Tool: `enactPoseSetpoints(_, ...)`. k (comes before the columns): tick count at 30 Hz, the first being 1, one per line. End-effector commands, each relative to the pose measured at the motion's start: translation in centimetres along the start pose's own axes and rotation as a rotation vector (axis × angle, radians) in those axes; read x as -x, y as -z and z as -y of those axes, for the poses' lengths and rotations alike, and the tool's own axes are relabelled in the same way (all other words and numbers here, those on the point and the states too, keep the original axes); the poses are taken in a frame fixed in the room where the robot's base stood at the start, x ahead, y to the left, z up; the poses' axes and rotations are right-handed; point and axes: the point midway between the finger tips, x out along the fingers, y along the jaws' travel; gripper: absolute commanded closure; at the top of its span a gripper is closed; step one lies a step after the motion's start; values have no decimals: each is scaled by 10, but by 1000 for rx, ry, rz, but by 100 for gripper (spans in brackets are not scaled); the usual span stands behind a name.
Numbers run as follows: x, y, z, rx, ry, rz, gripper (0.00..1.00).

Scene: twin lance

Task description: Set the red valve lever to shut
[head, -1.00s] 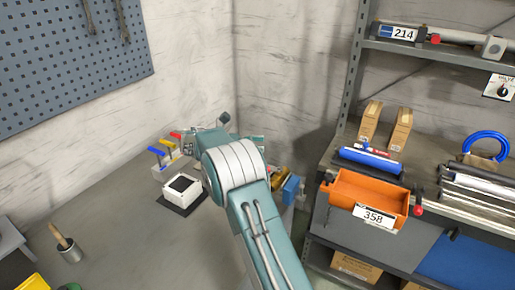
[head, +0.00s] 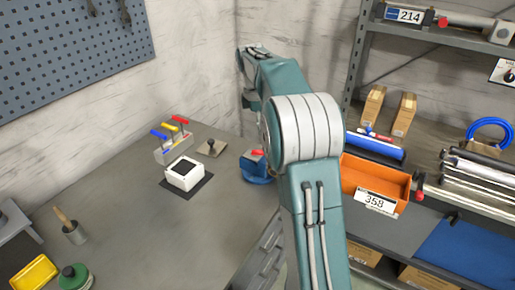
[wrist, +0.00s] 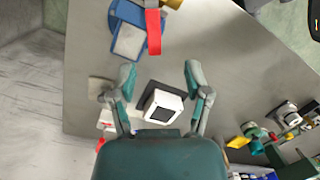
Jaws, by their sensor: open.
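A red lever (wrist: 153,32) shows at the top of the wrist view, beside a blue fixture (wrist: 128,14) with a pale panel. In the head view the red part (head: 257,153) sits on top of the blue fixture (head: 256,170), partly behind my arm. A separate block (head: 174,153) carries a blue handle (head: 158,134), a yellow handle (head: 175,120) and a red handle (head: 182,135). My gripper (wrist: 159,78) is open and empty, above the bench and apart from the red lever. Its fingertips are hard to make out in the head view.
A white box (head: 187,181) on a dark mat stands mid-bench, between my fingers in the wrist view (wrist: 164,103). A small plate with a knob (head: 211,147) lies behind it. A shelf with an orange bin (head: 375,178) stands right.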

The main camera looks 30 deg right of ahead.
Motion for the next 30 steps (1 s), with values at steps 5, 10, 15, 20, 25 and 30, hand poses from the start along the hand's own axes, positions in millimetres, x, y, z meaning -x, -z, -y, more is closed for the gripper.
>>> enactPoseSetpoints(5,16,7,-4,-9,-50,-127,37)
enactPoseSetpoints(10,5,9,-5,-9,-51,-136,37)
enactPoseSetpoints(15,-25,13,-6,-9,-48,-134,37)
enactPoseSetpoints(20,-55,17,-8,-9,-49,-134,37)
enactPoseSetpoints(25,-79,20,-9,-9,-50,-134,37)
enactPoseSetpoints(30,-89,22,-10,-9,-52,-134,37)
